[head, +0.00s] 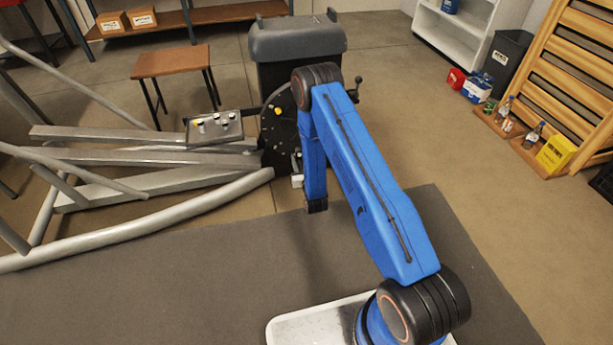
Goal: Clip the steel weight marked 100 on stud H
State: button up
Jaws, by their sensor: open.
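The black flywheel disc (274,140) of the elliptical stands upright left of my blue arm, with small studs on its face. A yellow part shows near its upper edge. Stud letters are too small to read, and my arm covers the disc's right side. A tray (229,138) on the frame, left of the disc, holds several small pale, dark and yellow pieces. I cannot read a 100 mark on any. My gripper (297,169) is open beside the disc's lower right, partly hidden by my forearm. A small pale block shows by it; I cannot tell what it is.
The elliptical's grey frame tubes (150,157) spread across the left. A dark bin (298,45) stands behind the disc, and a brown stool (172,62) behind the tray. A grey mat (170,290) covers the floor in front. Bottles and boxes stand at the right.

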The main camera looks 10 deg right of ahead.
jog(key=s, duration=1.4)
jog(key=shift+s, duration=0.35)
jog(key=shift+w+r, duration=0.1)
